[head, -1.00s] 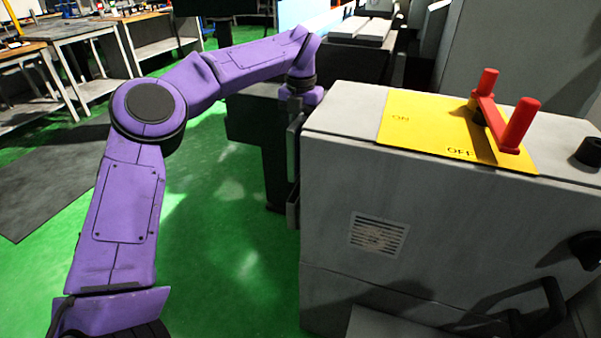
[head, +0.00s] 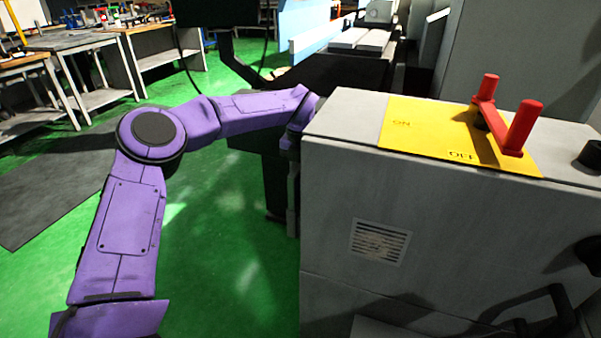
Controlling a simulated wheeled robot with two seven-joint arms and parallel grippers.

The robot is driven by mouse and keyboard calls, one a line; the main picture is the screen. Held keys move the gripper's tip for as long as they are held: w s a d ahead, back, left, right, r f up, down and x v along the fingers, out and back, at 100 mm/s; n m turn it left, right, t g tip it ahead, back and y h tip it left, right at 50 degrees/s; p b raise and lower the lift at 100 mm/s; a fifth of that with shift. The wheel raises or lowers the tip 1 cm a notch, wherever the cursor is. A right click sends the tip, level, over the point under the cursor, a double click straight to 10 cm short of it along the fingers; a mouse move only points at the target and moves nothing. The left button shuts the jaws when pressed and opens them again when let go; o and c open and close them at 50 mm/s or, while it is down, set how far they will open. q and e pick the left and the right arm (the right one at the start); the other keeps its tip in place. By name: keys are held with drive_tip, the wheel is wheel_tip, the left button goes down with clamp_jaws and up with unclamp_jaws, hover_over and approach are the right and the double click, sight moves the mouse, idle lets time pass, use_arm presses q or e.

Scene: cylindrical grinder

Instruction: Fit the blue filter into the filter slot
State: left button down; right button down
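My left arm (head: 220,118) reaches in from the left, and its wrist (head: 298,115) is at the left edge of the grey machine cabinet (head: 345,200). Below the wrist, dark grey parts of my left gripper (head: 292,195) show as a narrow strip along the cabinet's left side. Its fingers are mostly hidden, so I cannot tell whether it is open or shut. No blue filter and no clear filter slot are visible. My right gripper is not in view.
A yellow ON/OFF plate (head: 400,135) with a red handle (head: 522,125) lies on the cabinet top. A slatted vent (head: 379,241) is on its front. Workbenches (head: 75,42) stand at the back left. Green floor (head: 220,270) is open left of the cabinet.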

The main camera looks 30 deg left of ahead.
use_arm(q)
drive_tip(key=shift+f+b, duration=0.3)
drive_tip(key=shift+f, duration=0.35)
drive_tip(key=c, duration=1)
unclamp_jaws()
wheel_tip(320, 180, up, 13)
drive_tip(key=shift+r+p, duration=0.15)
drive_tip(key=shift+p, duration=1.05)
